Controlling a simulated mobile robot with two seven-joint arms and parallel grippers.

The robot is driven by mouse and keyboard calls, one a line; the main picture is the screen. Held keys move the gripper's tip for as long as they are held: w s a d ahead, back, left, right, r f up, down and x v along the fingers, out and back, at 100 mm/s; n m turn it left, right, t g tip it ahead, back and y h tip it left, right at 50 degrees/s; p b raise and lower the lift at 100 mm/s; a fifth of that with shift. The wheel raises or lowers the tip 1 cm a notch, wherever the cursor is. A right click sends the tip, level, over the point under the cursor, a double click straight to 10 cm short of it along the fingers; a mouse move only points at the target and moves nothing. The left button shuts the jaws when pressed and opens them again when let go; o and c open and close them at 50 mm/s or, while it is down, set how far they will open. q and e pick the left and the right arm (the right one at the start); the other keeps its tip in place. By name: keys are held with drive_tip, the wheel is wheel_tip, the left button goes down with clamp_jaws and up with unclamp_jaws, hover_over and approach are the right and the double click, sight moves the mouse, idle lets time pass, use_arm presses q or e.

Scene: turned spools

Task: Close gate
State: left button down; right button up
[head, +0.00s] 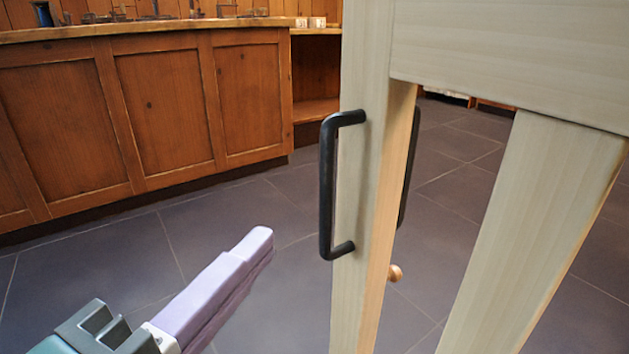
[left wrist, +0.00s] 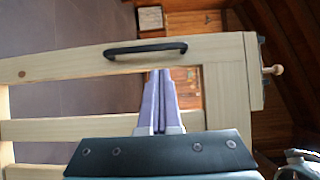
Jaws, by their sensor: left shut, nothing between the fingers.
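The pale wooden gate (head: 466,42) fills the right of the head view, standing close to me. A black bar handle (head: 327,190) is fixed on its edge post (head: 357,285). A second black handle (head: 408,170) shows partly behind the post, with a small wooden knob (head: 395,273) low beside it. In the left wrist view the gate (left wrist: 230,85) lies across the picture, with the black handle (left wrist: 145,48) beyond my fingertips. My left gripper (head: 262,240) is shut and empty, left of the handle and apart from it in the head view. My right gripper is not in view.
A wooden cabinet with panelled doors (head: 160,105) stands at the back left, with small items on its worktop (head: 130,28). Open shelves (head: 315,75) adjoin it. The dark tiled floor (head: 225,225) between cabinet and gate is clear.

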sight(325, 174)
use_arm(q)
drive_tip(key=b+x, duration=0.3)
drive_tip(key=x, duration=0.7)
drive_tip(key=shift+w+d+f, duration=0.1)
drive_tip(key=shift+w, duration=0.2)
drive_tip(key=shift+w+d, duration=0.2)
drive_tip(key=shift+w, duration=0.25)
